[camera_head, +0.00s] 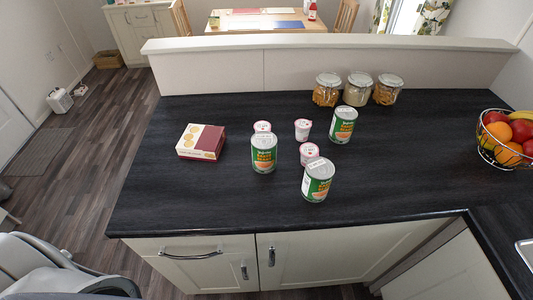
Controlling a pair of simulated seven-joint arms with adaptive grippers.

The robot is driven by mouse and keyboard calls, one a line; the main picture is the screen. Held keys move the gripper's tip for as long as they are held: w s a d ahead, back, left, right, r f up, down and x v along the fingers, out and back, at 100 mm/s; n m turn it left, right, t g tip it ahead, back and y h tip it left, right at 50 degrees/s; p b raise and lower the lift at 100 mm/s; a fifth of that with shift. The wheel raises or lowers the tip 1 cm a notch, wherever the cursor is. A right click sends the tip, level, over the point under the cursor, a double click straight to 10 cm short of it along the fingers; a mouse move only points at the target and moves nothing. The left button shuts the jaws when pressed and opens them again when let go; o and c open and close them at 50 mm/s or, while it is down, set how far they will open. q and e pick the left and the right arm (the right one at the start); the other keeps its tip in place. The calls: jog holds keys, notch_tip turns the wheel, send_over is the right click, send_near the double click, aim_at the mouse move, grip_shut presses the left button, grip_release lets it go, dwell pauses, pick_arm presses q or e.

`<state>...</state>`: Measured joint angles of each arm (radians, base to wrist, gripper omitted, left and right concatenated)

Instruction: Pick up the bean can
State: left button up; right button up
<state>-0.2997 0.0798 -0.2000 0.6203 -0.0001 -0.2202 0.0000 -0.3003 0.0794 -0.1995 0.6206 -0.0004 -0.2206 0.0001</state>
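Three similar green and white cans stand upright on the dark worktop (220,210) in the head view. One can (264,154) is left of centre, one can (318,181) is nearest the front edge, and one can (343,126) is farther back on the right. Their labels are too small to read for certain, so I cannot tell which is the bean can. Part of my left arm shows at the lower left, but its gripper fingers are not visible. My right gripper is not in view.
Small white pots (302,130) stand close among the cans. A red and cream box (201,142) lies to the left. Glass jars (357,90) line the back wall, and a wire fruit bowl (506,140) stands at the right. The front left of the worktop is clear.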

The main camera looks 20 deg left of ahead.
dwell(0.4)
pick_arm(q)
jog(key=o, duration=0.7)
